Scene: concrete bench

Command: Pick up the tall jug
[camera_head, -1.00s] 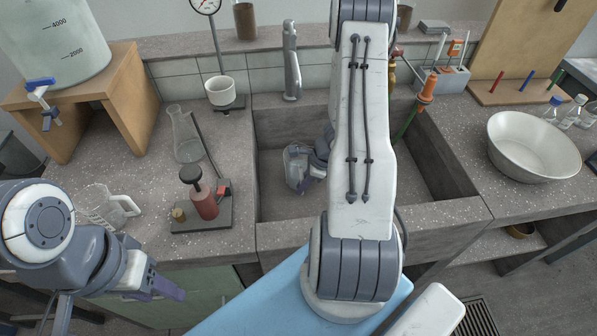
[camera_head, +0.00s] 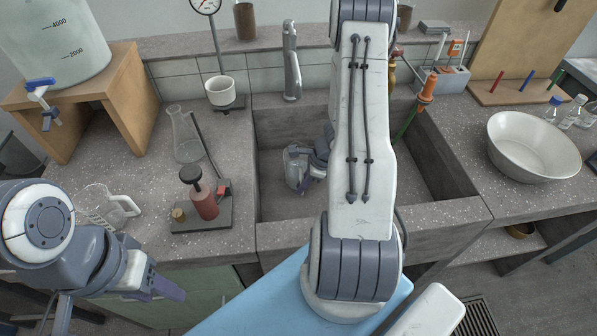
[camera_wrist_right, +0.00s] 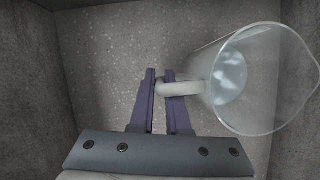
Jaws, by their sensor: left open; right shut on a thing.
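A clear jug (camera_head: 296,166) is in the sink, partly hidden by my right arm. It looks like the tall jug, and it also shows in the right wrist view (camera_wrist_right: 242,85), with its wide mouth toward the camera. My right gripper (camera_wrist_right: 160,76) is shut on the jug's handle (camera_wrist_right: 183,88), with a finger on each side of it. I cannot tell whether the jug touches the sink floor. A second clear jug (camera_head: 108,207) with a handle stands on the bench at left. My left gripper (camera_head: 160,287) is open and empty in front of the bench's left part.
The sink (camera_head: 275,125) has walls close around the right gripper. A flask (camera_head: 187,145), a red device on a stand (camera_head: 204,203) and a wooden stand (camera_head: 130,95) are at left. A faucet (camera_head: 291,65) stands behind. A white bowl (camera_head: 530,145) is at right.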

